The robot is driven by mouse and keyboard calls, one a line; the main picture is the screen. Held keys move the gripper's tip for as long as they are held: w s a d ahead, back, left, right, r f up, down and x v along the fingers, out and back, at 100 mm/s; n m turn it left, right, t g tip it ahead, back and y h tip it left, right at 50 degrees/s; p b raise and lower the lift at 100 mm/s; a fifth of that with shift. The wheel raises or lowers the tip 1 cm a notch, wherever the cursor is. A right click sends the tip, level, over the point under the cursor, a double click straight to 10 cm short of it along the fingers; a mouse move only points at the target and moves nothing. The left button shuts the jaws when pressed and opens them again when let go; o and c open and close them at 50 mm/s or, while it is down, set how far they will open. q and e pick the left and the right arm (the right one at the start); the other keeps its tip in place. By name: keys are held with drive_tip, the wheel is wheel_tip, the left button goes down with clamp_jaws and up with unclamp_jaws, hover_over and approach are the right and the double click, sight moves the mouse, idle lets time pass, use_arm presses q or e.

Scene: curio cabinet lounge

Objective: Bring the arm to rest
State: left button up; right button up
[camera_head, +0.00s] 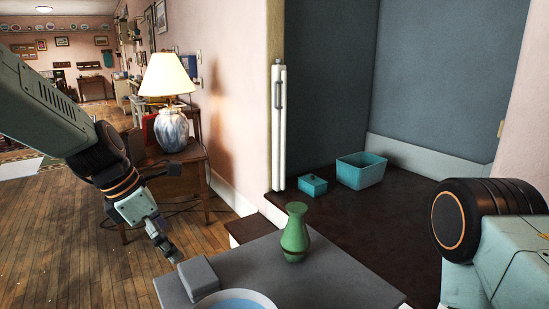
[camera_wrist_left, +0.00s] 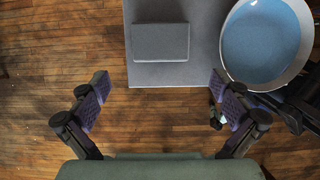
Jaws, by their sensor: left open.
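My left arm comes in from the left, and its gripper (camera_head: 168,245) hangs pointing down just left of the grey table (camera_head: 330,285). In the left wrist view the fingers of the left gripper (camera_wrist_left: 160,84) are spread wide with nothing between them, over the wooden floor at the table's edge. A grey block (camera_head: 198,276) lies on the table close by; it also shows ahead of the fingers in the wrist view (camera_wrist_left: 160,42). My right arm shows at the right edge, but I cannot make out its gripper.
A green vase (camera_head: 295,232) stands upright on the table. A white bowl with a blue inside (camera_head: 236,301) sits at the near edge. A teal lidded box (camera_head: 313,185) and an open teal bin (camera_head: 362,170) stand behind. A lamp (camera_head: 169,95) stands on a side table behind my left arm.

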sight(195, 271)
use_arm(q)
drive_tip(key=b+x, duration=0.6)
drive_tip(key=x, duration=0.5)
drive_tip(key=shift+f+b, duration=0.2)
drive_tip(key=shift+b, duration=0.15)
wheel_tip(195, 271, up, 11)
drive_tip(key=p, duration=0.6)
drive_tip(key=s+n+p, duration=0.1)
drive_tip(key=s, duration=0.1)
drive_tip(key=s+f+n+g+p, duration=0.1)
drive_tip(key=s+p, duration=0.1)
drive_tip(key=shift+d+h, duration=0.2)
drive_tip(key=shift+h, duration=0.2)
drive_tip(key=s+r+n+t+h+p, duration=0.8)
drive_tip(key=s+r+n+h+p, duration=0.1)
drive_tip(key=n+p, duration=0.7)
wheel_tip(195, 271, up, 2)
drive_tip(key=shift+s+a+r+n+h+p, duration=0.1)
drive_tip(key=shift+s+a+n+h+p, duration=0.35)
drive_tip(key=shift+s+n, duration=0.4)
